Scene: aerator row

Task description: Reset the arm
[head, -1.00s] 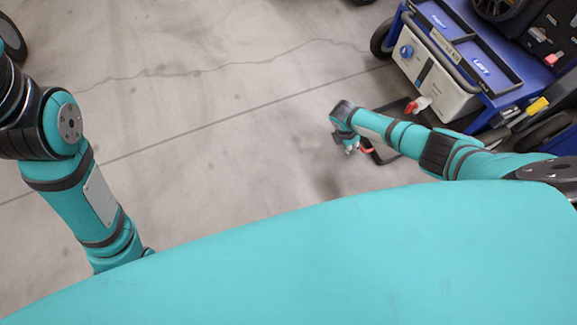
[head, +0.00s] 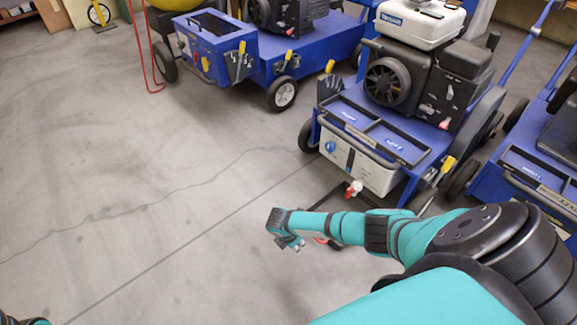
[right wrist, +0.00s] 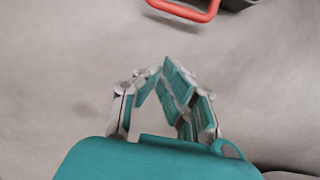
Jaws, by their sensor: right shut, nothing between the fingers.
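My right arm reaches from the lower right of the head view toward the middle. My right gripper (head: 291,244) hangs over bare floor in front of the machine with the white tank. In the right wrist view its fingers (right wrist: 164,78) lean together at the tips, shut, with nothing held. A red handle bar (right wrist: 185,10) shows at the top of that view, apart from the fingers. My left gripper is out of view; only a bit of my left arm shows at the lower left corner of the head view.
Another blue machine (head: 212,50) stands at the back, and another at the right edge (head: 540,185). The left floor is clear.

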